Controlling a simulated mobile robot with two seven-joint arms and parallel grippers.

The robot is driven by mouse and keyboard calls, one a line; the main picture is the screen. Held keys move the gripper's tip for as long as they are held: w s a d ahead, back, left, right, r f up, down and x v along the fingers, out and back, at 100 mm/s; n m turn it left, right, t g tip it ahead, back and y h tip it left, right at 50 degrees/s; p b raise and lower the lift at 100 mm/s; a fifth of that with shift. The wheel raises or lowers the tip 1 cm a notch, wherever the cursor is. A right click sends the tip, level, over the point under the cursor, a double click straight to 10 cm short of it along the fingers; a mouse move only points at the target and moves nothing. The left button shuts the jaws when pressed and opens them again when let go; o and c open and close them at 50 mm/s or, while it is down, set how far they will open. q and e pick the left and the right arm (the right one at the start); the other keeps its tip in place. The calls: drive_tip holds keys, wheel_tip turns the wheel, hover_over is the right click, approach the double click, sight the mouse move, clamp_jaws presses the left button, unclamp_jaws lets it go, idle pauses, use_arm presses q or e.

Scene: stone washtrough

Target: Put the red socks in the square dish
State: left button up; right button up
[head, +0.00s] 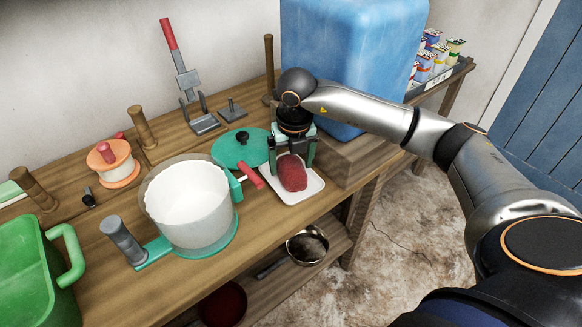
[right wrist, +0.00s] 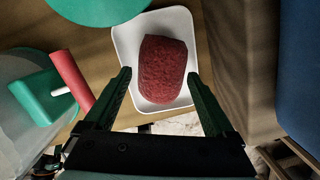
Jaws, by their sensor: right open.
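The red socks (head: 292,173) are a rolled, dark red bundle lying in the white square dish (head: 307,191) near the front edge of the wooden bench. In the right wrist view the socks (right wrist: 163,70) rest inside the rim of the dish (right wrist: 126,38). My right gripper (head: 296,165) is over the dish. In the right wrist view its fingers (right wrist: 160,80) are spread, with a gap between each of them and the socks. My left gripper is not in view.
A white pot (head: 190,205) with a teal base and a red-handled tool (head: 250,175) stand left of the dish. A teal lid (head: 240,147) lies behind it. A large blue container (head: 350,60) on a wooden block is close on the right. A green bin (head: 35,265) is far left.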

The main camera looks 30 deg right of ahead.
sight(293, 170)
wheel_tip(293, 170, up, 9)
drive_tip(key=s, duration=0.1)
drive_tip(key=shift+s+a+r, duration=0.2)
